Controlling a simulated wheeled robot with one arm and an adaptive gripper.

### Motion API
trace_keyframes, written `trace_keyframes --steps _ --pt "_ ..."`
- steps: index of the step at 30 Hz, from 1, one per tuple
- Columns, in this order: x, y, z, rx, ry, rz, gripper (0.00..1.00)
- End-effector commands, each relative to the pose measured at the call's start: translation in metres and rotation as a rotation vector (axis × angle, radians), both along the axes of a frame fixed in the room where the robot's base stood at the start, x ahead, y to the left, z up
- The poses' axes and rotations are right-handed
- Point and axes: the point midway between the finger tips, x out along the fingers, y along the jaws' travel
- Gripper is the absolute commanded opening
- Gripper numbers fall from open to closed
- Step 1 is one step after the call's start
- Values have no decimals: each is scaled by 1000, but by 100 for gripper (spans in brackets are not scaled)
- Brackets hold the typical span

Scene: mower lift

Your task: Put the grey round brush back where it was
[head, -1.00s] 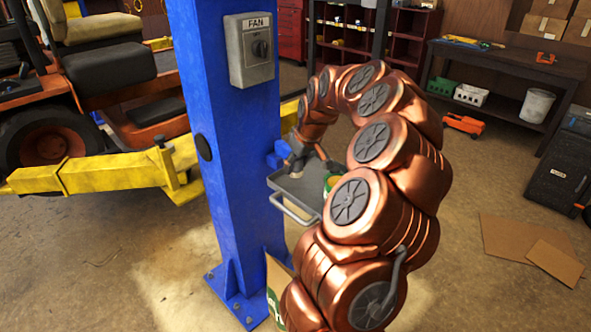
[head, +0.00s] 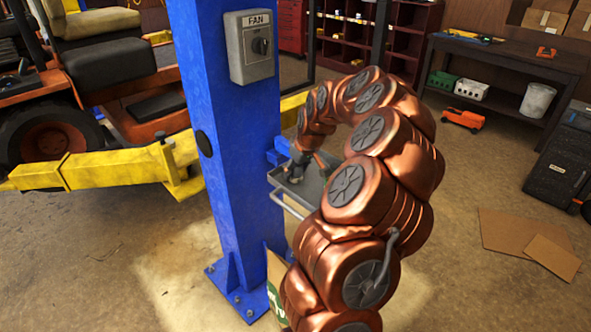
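My gripper (head: 298,170) is low over the grey tray (head: 291,205) fixed to the right side of the blue post. Its fingers are small, dark and partly hidden by my arm, so I cannot tell whether they are open or shut. I cannot make out the grey round brush; it may be hidden by my gripper or arm. My arm covers the right part of the tray.
The blue post (head: 236,180) carries a grey fan switch box (head: 250,47) and a black disc (head: 204,145). A yellow lift arm (head: 110,167) and an orange mower (head: 55,130) stand left. A cardboard box (head: 276,285) sits at the post's foot.

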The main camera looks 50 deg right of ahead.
Motion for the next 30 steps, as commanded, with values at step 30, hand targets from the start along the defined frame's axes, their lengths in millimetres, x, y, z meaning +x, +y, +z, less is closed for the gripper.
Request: trace_keyframes --steps 30 --pt "-27 2 68 -2 -5 -1 72"
